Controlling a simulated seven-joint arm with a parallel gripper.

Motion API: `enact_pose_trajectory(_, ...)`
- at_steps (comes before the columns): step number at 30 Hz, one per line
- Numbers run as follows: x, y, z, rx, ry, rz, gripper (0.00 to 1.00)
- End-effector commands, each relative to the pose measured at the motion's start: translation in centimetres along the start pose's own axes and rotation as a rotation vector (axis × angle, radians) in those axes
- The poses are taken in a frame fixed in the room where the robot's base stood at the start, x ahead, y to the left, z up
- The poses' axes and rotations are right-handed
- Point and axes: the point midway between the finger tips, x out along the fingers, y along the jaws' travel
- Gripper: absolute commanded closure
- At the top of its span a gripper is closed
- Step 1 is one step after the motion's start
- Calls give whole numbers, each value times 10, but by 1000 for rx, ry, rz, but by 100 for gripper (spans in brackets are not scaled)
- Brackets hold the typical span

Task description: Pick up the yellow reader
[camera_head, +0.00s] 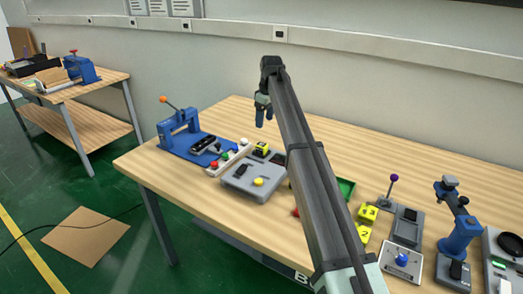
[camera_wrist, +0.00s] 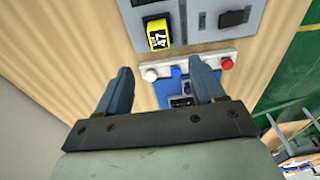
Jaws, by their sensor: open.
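The yellow reader (camera_head: 261,148) is a small yellow block with a dark face, on a grey base behind the grey box in the head view. In the wrist view the yellow reader (camera_wrist: 158,35) shows a dark face marked 47 and sits on a grey panel near the top. My gripper (camera_head: 263,115) hangs above the table near the reader, apart from it. In the wrist view my gripper (camera_wrist: 163,85) has its two fingers spread with nothing between them, and the reader lies beyond the fingertips.
A white strip with coloured buttons (camera_wrist: 197,65) lies between my fingers and the reader. A blue press (camera_head: 180,128) stands at left, and a grey box with a yellow knob (camera_head: 258,182) lies in front. Yellow blocks (camera_head: 367,213) and a blue stand (camera_head: 461,235) are at right.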

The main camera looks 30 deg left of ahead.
Motion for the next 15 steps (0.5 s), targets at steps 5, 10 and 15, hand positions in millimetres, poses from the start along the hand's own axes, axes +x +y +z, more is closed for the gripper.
enact_pose_trajectory(5, 24, -2, 0, 0, -2, -1, 32)
enact_pose_trajectory(10, 54, -2, 0, 0, -1, -1, 32)
enact_pose_trajectory(15, 76, -1, -1, 0, 0, 0, 32)
